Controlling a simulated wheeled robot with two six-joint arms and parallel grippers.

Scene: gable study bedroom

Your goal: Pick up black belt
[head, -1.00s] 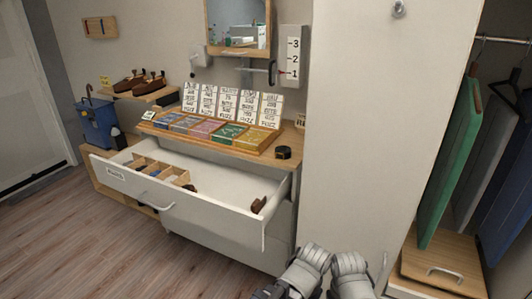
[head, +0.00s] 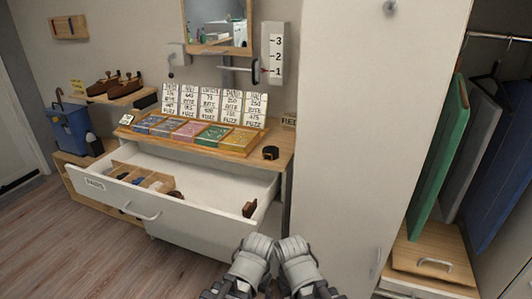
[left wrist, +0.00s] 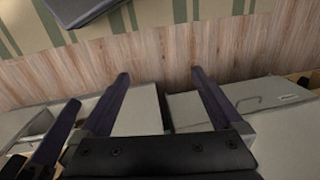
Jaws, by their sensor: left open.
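The black belt (head: 270,153) appears as a small dark coil on the right end of the wooden dresser top (head: 281,140), beside the open drawer and near the wardrobe side. No gripper touches it. My left gripper (left wrist: 158,72) shows in the left wrist view with its two dark fingers spread apart and nothing between them. In the head view two grey parts of my arms (head: 256,258) show at the bottom centre, below and in front of the dresser; no gripper fingers can be made out there. My right gripper is not visible.
The white drawer (head: 205,205) is pulled out, with wooden dividers and a brown item (head: 249,209) inside. A wooden tray of coloured compartments (head: 236,151) and price cards stand left of the belt. A tall pale wardrobe panel (head: 365,140) rises at right. Floor is clear at lower left.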

